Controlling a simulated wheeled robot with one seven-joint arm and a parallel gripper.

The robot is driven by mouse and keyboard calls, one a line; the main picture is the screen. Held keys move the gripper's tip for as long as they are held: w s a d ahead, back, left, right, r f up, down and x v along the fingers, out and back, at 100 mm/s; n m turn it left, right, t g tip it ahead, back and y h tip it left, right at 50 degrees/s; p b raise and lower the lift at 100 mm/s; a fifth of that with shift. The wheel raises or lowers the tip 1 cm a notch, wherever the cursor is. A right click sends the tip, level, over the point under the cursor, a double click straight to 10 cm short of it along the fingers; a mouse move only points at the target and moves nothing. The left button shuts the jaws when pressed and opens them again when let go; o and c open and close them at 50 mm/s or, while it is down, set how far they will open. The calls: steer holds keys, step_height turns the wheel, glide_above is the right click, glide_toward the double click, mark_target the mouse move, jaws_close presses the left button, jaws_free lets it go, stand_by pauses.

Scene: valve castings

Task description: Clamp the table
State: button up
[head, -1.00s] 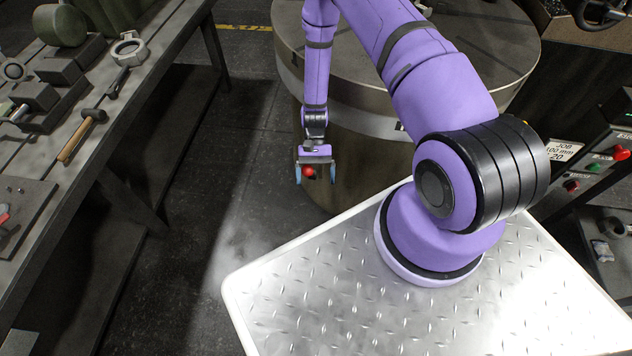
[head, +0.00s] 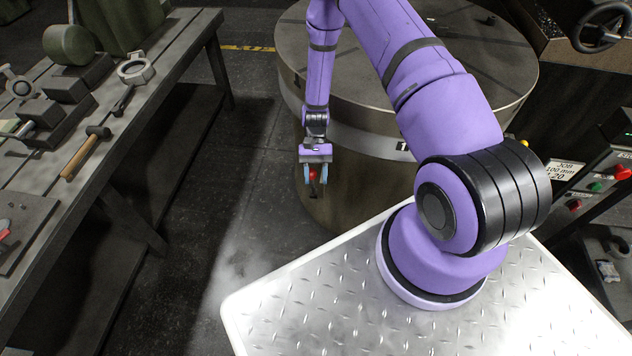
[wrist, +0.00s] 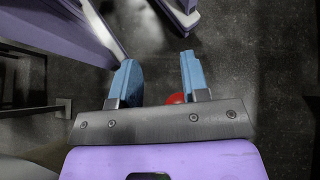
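The round grey table (head: 470,60) stands beyond my base, with a pale band around its rim and a drum-shaped body below. A red ball knob (head: 313,176) shows at my gripper, in front of the table's near left side. A dark stem (head: 313,192) shows just below the knob. My gripper (head: 314,175) points down with its blue fingers apart, one on each side of the knob in the head view. In the wrist view the fingers (wrist: 158,80) are spread, and the red knob (wrist: 175,98) shows beside the right finger, partly hidden. I cannot tell whether they touch.
A workbench (head: 200,30) at the left holds a hammer (head: 85,150), a ring-shaped casting (head: 135,70) and dark blocks. A handwheel (head: 600,27) and a button panel (head: 595,185) stand at the right. The floor between bench and table is clear.

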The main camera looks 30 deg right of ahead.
steer(key=shift+w+d+r, duration=0.15)
steer(key=shift+w+r, duration=0.65)
steer(key=shift+r, duration=0.1)
steer(key=shift+c, duration=0.3)
